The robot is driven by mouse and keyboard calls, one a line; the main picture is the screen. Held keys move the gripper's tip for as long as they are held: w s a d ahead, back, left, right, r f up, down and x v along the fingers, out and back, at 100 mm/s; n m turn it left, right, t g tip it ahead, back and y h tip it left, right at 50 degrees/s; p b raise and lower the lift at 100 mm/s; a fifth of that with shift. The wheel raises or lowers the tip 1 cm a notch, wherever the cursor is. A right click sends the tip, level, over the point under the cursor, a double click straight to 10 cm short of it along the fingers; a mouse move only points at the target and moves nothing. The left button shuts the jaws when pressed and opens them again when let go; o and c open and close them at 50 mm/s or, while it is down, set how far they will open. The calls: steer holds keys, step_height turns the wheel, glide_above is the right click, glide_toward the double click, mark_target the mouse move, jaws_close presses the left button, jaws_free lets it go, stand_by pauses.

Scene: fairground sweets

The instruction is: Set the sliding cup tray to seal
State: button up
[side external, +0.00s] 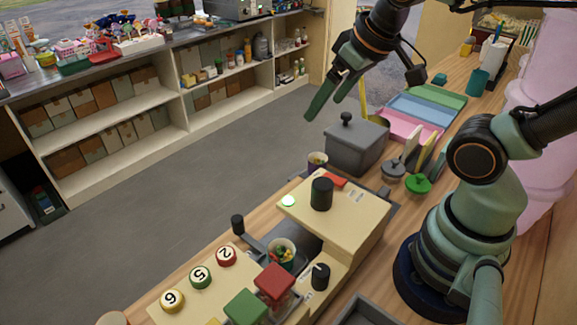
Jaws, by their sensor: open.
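The cream sweet machine (348,222) stands on the wooden counter, with a black knob (321,194) and a small lit green-white lamp (288,201) on top. The dark grey sliding tray (301,242) appears to lie in the slot at its left. A cup (281,256) of colourful sweets sits there, in front of the housing. A grey bar with a black handle knob (238,223) sticks out to the left. I cannot read any seal marking.
Red (275,281) and green (245,307) blocks stand near the cup. A grey lidded box (355,150) stands below my gripper. A striped cup (317,161) is beside it.

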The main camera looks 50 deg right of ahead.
steer(key=c, duration=0.5)
steer(key=n+g, duration=0.3)
steer(key=g, duration=0.3)
glide_above(237, 218)
step_height(237, 218, down, 11)
step_height(237, 218, down, 11)
steer(key=shift+f, duration=0.15)
jaws_close()
stand_by(0.7)
